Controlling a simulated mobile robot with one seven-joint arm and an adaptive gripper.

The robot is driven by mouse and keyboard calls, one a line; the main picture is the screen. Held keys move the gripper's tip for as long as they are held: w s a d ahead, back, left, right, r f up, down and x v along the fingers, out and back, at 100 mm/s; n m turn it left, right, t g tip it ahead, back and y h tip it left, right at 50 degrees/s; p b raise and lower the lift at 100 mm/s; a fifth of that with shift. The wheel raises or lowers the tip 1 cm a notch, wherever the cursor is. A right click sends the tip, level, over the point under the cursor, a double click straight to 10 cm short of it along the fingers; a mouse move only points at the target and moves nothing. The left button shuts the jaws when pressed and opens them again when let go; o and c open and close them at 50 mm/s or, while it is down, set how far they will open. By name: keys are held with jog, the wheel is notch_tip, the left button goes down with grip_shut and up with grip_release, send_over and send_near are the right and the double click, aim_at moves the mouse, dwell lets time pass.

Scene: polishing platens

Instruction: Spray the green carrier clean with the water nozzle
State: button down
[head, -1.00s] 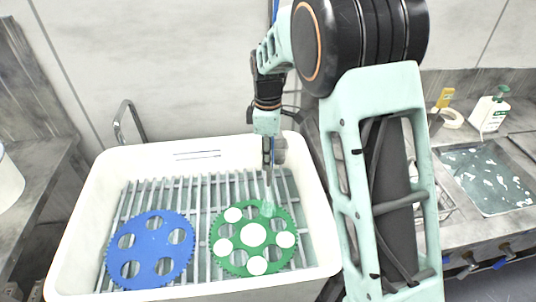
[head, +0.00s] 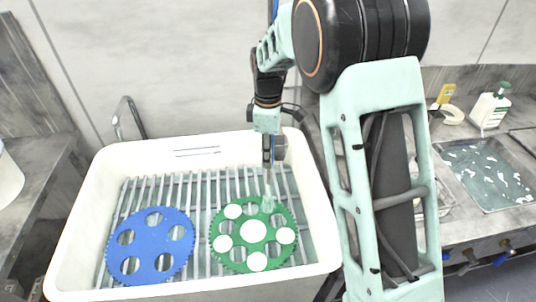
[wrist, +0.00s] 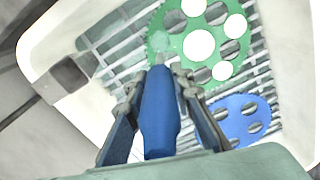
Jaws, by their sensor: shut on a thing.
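The green carrier (head: 235,243) is a toothed disc lying on the slatted rack in the white sink, with several round white pieces on it and dark openings between them. It also shows in the wrist view (wrist: 222,71). My gripper (wrist: 160,85) is shut on the blue water nozzle (wrist: 160,120), which points at the carrier. In the head view my gripper (head: 268,160) is above the carrier's far edge. A pale, translucent spray (head: 267,203) reaches from the nozzle to the carrier.
A blue toothed carrier (head: 150,238) with several holes lies to the left on the same rack. The white sink (head: 88,190) has raised walls around both.

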jog(key=s+a+b, duration=0.1)
jog(key=s+a, duration=0.3)
jog(key=s, duration=0.5)
jog(key=shift+s+a+b, duration=0.15)
jog(key=shift+s+b, duration=0.1)
jog(key=shift+b, duration=0.1)
dwell(0.4)
dwell(0.8)
jog(key=s+a, duration=0.5)
jog(key=a, duration=0.4)
dwell(0.6)
jog(key=shift+d, duration=0.1)
dwell(0.6)
jog(key=s+d, duration=0.5)
jog(key=d, duration=0.6)
dwell(0.6)
dwell(0.7)
